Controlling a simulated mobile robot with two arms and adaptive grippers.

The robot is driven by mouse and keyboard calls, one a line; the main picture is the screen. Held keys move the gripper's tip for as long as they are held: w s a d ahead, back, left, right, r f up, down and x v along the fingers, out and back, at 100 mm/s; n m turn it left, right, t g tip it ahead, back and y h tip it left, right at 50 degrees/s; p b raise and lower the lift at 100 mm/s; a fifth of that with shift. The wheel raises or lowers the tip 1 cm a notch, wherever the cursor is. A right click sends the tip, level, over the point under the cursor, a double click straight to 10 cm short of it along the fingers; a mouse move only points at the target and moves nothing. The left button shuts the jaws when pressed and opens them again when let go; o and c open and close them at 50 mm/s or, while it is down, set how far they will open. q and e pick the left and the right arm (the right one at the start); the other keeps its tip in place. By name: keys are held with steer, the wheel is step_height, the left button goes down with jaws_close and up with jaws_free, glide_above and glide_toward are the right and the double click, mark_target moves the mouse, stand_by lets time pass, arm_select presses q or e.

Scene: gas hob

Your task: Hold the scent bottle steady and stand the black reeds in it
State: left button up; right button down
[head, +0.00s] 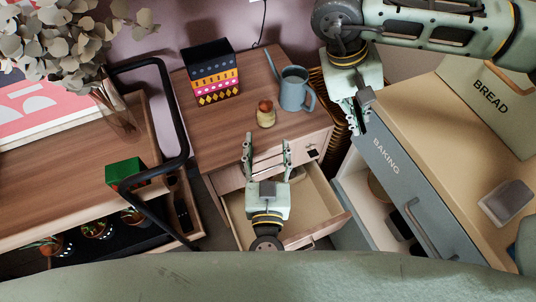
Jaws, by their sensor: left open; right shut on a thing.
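The scent bottle (265,119) is small and yellowish with a reddish-brown top. It appears upright on the wooden cabinet top near its front edge. My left gripper (267,143) is open, its two fingers pointing towards the bottle, which lies just beyond the fingertips and apart from them. My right gripper (358,122) hangs at the upper right beside the grey BAKING front. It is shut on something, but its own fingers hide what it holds. I cannot make out the black reeds in the head view.
A blue-grey watering can (293,92) and a patterned box (212,75) stand behind the bottle. Below, a drawer (322,200) is pulled out. A trolley with a black bent handle (178,110) and a green box (125,172) is at left; a BAKING unit (400,195) at right.

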mark_target(268, 119)
arm_select(q)
steer(key=w+b, duration=0.1)
steer(key=w, duration=0.9)
steer(key=shift+d, duration=0.1)
steer(key=shift+c, duration=0.5)
steer(key=c, duration=1.1)
steer(key=shift+o, duration=0.2)
